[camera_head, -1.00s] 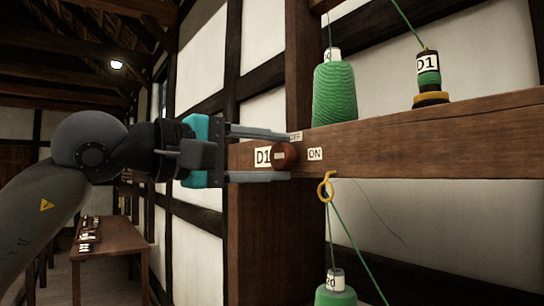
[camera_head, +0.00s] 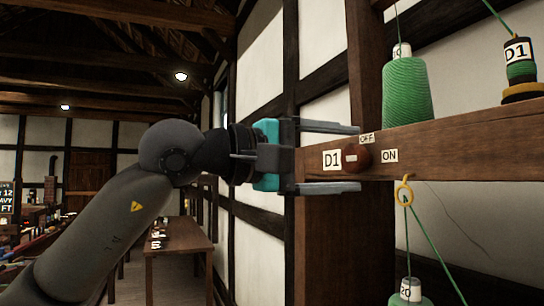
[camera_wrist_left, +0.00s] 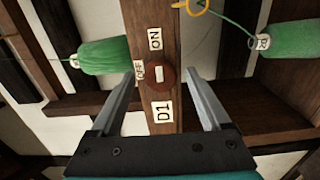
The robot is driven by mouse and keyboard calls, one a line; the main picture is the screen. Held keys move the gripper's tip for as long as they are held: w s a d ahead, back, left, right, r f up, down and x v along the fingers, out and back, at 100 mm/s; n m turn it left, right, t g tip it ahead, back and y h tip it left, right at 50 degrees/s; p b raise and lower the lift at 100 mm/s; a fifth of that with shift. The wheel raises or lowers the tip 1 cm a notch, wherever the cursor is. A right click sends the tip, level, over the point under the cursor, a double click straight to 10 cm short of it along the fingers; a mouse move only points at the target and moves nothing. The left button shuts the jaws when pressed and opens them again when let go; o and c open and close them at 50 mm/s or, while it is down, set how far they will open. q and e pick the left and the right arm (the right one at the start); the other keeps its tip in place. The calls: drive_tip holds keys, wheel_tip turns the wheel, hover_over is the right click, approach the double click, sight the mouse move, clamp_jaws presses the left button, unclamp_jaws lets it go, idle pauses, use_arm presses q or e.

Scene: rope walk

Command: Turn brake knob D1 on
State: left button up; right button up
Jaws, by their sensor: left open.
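The brake knob D1 (camera_head: 357,159) is a round brown knob with a white mark, on the front of a wooden beam. A D1 label (camera_head: 331,159) is at its left, an OFF label (camera_head: 367,138) above it and an ON label (camera_head: 390,156) at its right. The white mark lies along the beam, in line with the ON label. My left gripper (camera_head: 359,157) is open, one finger above and one below the knob. The left wrist view shows the knob (camera_wrist_left: 160,77) between the fingertips, with gaps on both sides. My right gripper is not in view.
A green spool (camera_head: 408,93) and a smaller D1 spool (camera_head: 520,70) stand on the beam (camera_head: 460,142). A yellow ring (camera_head: 405,193) with green thread hangs just below it, right of the knob. A wooden table (camera_head: 178,238) stands farther back.

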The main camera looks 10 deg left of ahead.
use_arm(q)
drive_tip(key=b+v, duration=0.2)
drive_tip(key=v, duration=1.3)
